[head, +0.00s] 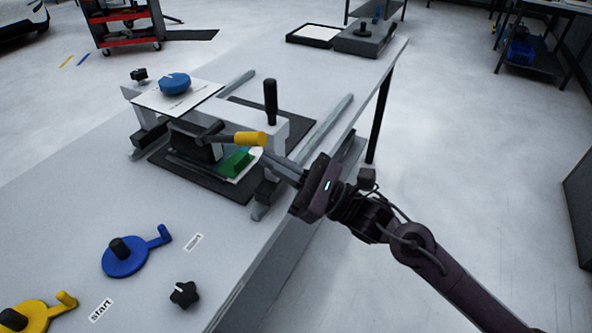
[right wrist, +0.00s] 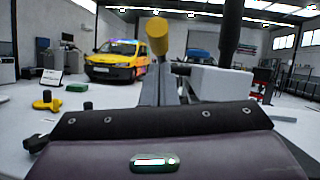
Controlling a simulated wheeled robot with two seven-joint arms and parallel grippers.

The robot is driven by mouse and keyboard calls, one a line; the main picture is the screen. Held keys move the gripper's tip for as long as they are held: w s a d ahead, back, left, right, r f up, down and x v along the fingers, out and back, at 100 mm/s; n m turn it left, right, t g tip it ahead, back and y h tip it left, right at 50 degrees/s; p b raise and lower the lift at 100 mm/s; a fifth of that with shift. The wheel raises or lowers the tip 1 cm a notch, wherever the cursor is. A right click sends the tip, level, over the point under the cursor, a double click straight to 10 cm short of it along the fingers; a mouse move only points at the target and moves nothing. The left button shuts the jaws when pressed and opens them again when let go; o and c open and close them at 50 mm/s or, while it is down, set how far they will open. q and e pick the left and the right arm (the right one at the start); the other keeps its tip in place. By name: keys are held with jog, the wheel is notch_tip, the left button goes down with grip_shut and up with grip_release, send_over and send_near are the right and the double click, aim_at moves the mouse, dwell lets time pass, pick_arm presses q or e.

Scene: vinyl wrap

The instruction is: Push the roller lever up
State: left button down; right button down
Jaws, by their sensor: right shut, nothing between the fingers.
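The roller lever (head: 249,138) has a yellow cylindrical end and a dark arm, and sticks out to the right from the machine on the bench. Its yellow end (right wrist: 157,36) also shows in the right wrist view, just beyond and above my fingers. My right gripper (head: 268,158) is shut and empty. Its fingertips are just below and right of the lever's yellow end; I cannot tell whether they touch it. My right gripper's fingers (right wrist: 166,90) show close together in the wrist view. My left gripper is not in view.
A black upright handle (head: 270,101) stands beside the lever. A green block (head: 236,161) lies below it. Blue (head: 125,257) and yellow (head: 35,316) cranks and a black star knob (head: 184,294) lie at the bench's near end.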

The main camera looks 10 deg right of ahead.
jog(key=shift+a+r, duration=0.3)
jog(key=shift+r, duration=0.45)
jog(key=shift+r, duration=0.1)
jog(key=r+h+p, duration=0.1)
jog(key=r+p, duration=0.1)
jog(key=w+a+r+g+h+p, duration=0.1)
jog(key=r+h+p, duration=0.1)
jog(key=r+p, duration=0.1)
jog(key=r+g+h+p, duration=0.1)
jog(key=r+h+p, duration=0.1)
jog(key=r+p, duration=0.1)
jog(key=shift+w+a+r+m, duration=0.25)
jog(key=shift+a+m, duration=0.15)
jog(key=w+a+r+g+h+p, duration=0.4)
jog(key=w+a+h+p, duration=0.1)
jog(key=a+h+p, duration=0.1)
jog(key=shift+a+r+m+h+p, duration=0.3)
jog(key=shift+a+r+m+p, duration=0.15)
jog(key=shift+p, duration=0.6)
jog(key=shift+r, duration=0.15)
